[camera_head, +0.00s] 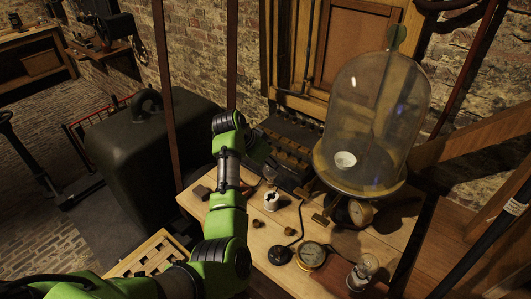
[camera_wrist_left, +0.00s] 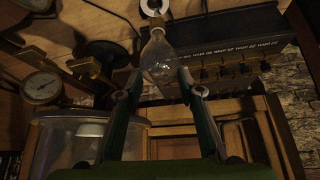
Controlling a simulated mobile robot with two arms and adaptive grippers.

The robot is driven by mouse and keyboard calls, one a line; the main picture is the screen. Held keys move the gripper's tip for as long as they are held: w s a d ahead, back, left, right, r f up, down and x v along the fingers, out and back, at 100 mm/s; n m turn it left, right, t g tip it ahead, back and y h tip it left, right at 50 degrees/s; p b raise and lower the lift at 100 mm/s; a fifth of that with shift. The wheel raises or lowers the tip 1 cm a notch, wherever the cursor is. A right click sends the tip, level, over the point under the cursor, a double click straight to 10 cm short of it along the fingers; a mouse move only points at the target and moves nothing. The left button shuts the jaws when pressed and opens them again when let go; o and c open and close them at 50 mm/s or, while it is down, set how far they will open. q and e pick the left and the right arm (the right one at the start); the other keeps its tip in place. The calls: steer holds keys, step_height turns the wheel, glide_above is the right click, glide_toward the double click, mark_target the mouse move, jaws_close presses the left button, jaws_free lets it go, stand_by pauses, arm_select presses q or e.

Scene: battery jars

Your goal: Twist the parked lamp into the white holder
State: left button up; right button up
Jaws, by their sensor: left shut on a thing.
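The white holder (camera_head: 271,199) stands on the wooden workbench, left of the bell jar. A clear glass lamp (camera_head: 270,173) is right above it; in the left wrist view the lamp (camera_wrist_left: 159,60) points its narrow neck at the white ring of the holder (camera_wrist_left: 153,11). My left gripper (camera_wrist_left: 160,77) is shut on the lamp's glass, one finger on each side. Whether the lamp's base sits in the holder or just above it, I cannot tell. In the head view my left arm partly hides the fingers. My right gripper is not in view.
A glass bell jar (camera_head: 372,115) stands right of the holder. A dark box with a row of knobs (camera_head: 288,150) is behind it. A round gauge (camera_head: 311,256), a black disc (camera_head: 279,255) and another lamp (camera_head: 362,272) are nearer the front. Small brown knobs (camera_head: 257,224) lie near the holder.

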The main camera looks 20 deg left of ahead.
mark_target(272, 178)
arm_select(q)
steer(key=shift+d+r, duration=0.1)
steer(key=shift+d, duration=0.15)
steer(key=shift+f+b, duration=0.8)
step_height(272, 178, down, 3)
steer(key=b, duration=0.3)
steer(key=shift+f+b, duration=0.2)
steer(key=shift+b, duration=0.15)
steer(key=shift+f, duration=1.1)
